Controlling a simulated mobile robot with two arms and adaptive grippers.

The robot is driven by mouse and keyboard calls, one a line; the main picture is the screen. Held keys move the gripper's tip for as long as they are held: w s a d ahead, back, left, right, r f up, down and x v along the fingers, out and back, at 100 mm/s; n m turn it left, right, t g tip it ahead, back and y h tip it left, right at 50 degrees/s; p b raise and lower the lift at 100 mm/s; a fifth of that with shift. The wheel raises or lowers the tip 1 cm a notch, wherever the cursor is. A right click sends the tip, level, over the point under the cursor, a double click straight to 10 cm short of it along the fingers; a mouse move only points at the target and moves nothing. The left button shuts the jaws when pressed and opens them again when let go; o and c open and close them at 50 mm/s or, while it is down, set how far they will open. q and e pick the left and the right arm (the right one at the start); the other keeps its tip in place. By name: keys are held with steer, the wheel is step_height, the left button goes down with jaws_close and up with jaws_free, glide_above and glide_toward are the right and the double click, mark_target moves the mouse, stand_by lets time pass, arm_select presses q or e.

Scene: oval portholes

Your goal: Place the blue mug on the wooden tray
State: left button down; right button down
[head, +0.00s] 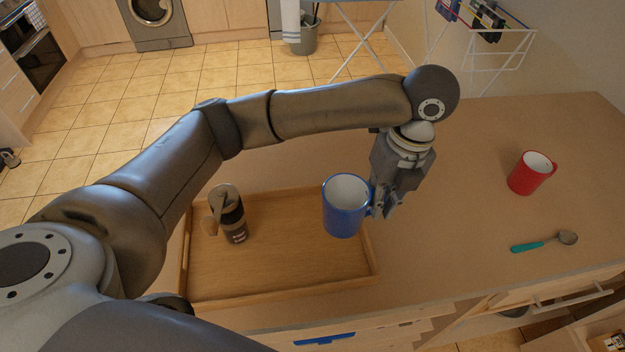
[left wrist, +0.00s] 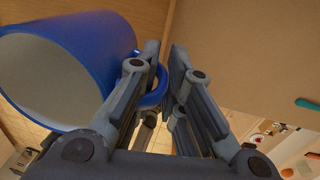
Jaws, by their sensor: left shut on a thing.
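The blue mug (head: 344,212) is upright in the head view, over the right part of the wooden tray (head: 270,292). Whether its base touches the tray or is a little above it, I cannot tell. My left gripper (head: 378,208) is at the right side of the mug, shut on its handle. In the left wrist view the blue mug (left wrist: 95,50) fills the upper left, with its handle between the fingers of the gripper (left wrist: 165,75). My right gripper is not in view.
A red mug (head: 527,176) and a spoon with a teal handle (head: 540,243) are on the counter to the right. The counter between them and my gripper is clear.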

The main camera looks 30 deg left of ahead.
mark_target(357, 190)
arm_select(q)
steer(key=a, duration=0.1)
steer(key=a+f, duration=0.1)
steer(key=a, duration=0.1)
steer(key=w+a+p, duration=0.1)
steer(key=a, duration=0.1)
steer(key=shift+f, duration=0.3)
steer(key=a+f, duration=0.1)
steer(key=f, duration=0.1)
steer(key=w+a+f+p, duration=0.1)
steer(key=a, duration=0.1)
steer(key=shift+a+f, duration=0.1)
steer(key=shift+f, duration=0.3)
steer(key=f, duration=0.1)
steer(key=a+f+p, duration=0.1)
steer(key=f, duration=0.1)
steer(key=a+f, duration=0.1)
steer(key=f, duration=0.1)
steer(key=shift+w+f+p, duration=0.15)
steer(key=shift+w+p, duration=0.05)
steer(key=shift+p, duration=0.2)
steer(key=shift+f, duration=0.3)
steer(key=shift+f, duration=0.15)
steer(key=c, duration=1.6)
jaws_free()
steer(key=shift+o, duration=0.4)
